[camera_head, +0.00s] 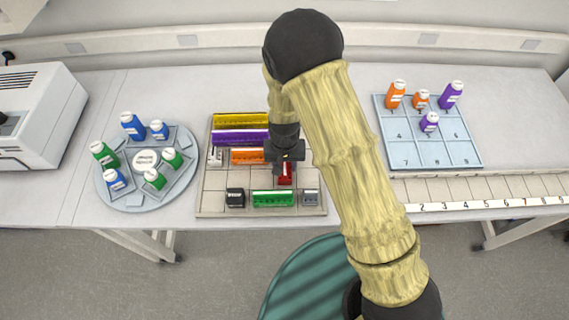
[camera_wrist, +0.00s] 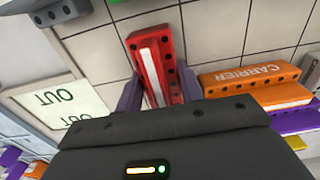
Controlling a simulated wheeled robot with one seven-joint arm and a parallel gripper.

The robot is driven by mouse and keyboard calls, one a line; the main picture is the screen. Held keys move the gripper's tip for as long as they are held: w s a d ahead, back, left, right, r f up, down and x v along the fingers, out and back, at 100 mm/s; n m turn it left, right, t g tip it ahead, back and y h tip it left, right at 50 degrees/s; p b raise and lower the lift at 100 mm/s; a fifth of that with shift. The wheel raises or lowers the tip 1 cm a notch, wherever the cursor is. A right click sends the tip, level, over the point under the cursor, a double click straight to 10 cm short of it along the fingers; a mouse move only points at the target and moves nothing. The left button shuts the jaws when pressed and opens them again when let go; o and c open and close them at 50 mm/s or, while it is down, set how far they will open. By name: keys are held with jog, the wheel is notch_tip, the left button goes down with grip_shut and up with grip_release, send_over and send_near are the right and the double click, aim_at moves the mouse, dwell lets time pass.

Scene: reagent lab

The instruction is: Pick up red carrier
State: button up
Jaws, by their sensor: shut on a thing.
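The red carrier (camera_head: 285,174) shows on the gridded tray (camera_head: 211,203) in the head view, just below my gripper (camera_head: 286,163). In the wrist view the red carrier (camera_wrist: 160,64) is a long red block with dark holes and a white strip. The two fingers of my gripper (camera_wrist: 157,92) are on either side of it, shut on it. The fingers partly hide its near end. Whether it touches the tray or is slightly raised I cannot tell.
An orange carrier (camera_head: 248,156) is close to the left, with purple (camera_head: 240,138) and yellow (camera_head: 240,120) ones behind. A green carrier (camera_head: 273,198) and a black block (camera_head: 235,197) are in front. A round bottle tray (camera_head: 131,205) stands left, a blue numbered tray (camera_head: 400,160) right.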

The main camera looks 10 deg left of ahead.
notch_tip(320, 180, up, 10)
jog(key=shift+r+b, duration=0.1)
jog(key=shift+b, duration=0.85)
